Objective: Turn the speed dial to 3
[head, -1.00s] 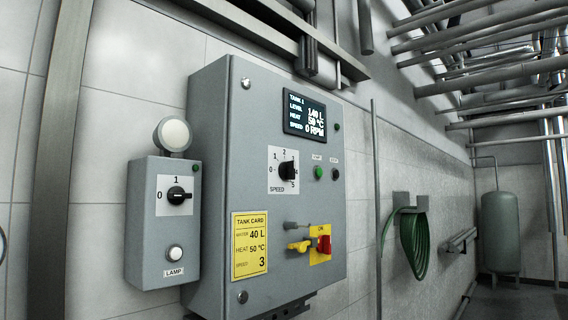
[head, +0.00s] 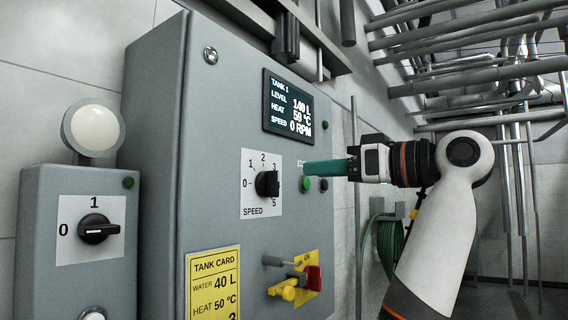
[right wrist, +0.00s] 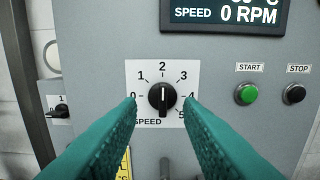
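The black speed dial (head: 267,184) sits on a white plate marked 0 to 5 on the grey control box. In the right wrist view the dial (right wrist: 162,97) has its grip bar upright, with its white line towards 2. The display (head: 289,106) reads speed 0 RPM. My right gripper (head: 306,168) comes in from the right, in front of the panel. In the right wrist view its green fingers (right wrist: 160,103) are open, one on each side of the dial, with gaps; it appears apart from the dial. My left gripper is out of view.
A green start button (right wrist: 246,94) and a black stop button (right wrist: 294,93) are right of the dial. A yellow-and-red switch (head: 312,278) juts out below. A lamp box (head: 75,270) stands at left. The yellow tank card (head: 213,285) is partly cut off.

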